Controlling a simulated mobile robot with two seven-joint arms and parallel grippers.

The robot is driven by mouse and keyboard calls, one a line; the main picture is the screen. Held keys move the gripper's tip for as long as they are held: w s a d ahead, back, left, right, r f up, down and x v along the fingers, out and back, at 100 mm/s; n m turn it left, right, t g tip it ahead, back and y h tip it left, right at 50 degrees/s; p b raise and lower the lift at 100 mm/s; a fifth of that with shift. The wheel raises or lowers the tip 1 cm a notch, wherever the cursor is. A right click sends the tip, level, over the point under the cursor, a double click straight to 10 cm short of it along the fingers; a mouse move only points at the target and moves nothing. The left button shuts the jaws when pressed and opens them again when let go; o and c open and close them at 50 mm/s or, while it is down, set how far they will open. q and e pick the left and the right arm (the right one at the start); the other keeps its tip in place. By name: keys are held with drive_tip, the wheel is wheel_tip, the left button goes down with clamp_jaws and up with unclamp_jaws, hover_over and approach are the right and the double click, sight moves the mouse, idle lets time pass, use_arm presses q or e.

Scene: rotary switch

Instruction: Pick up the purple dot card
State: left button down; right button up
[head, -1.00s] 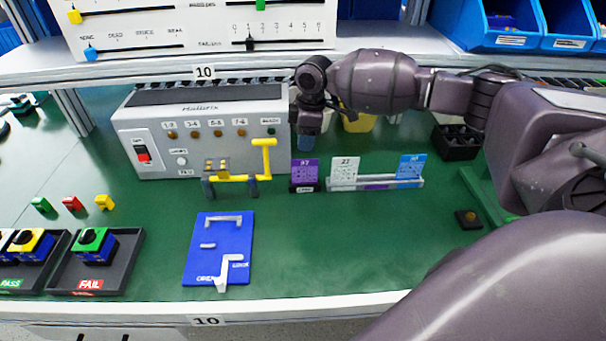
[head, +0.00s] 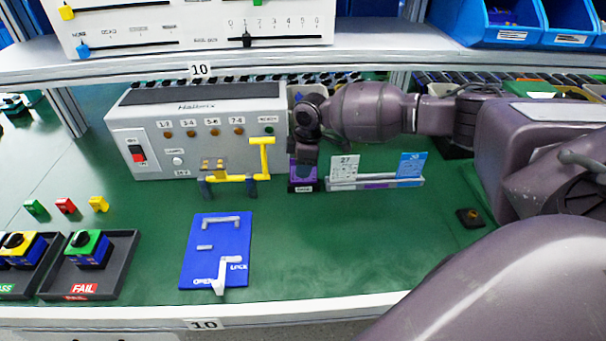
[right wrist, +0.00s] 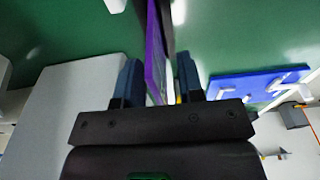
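The purple card (head: 304,172) stands upright in a small dark labelled holder (head: 303,188), right of the grey box. My right gripper (head: 303,158) is lowered over it from above and hides its upper part. In the right wrist view the purple card (right wrist: 154,50) shows edge-on between the two blue fingers of my right gripper (right wrist: 160,82). The fingers are apart, with a gap on the right side of the card. Any dots on the card are hidden. My left gripper is not in view.
A rack (head: 375,184) with a white card (head: 343,168) and a blue card (head: 410,165) stands just right of the holder. A blue board (head: 217,250) lies in front.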

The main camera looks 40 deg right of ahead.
drive_tip(key=shift+r, duration=0.1)
clamp_jaws()
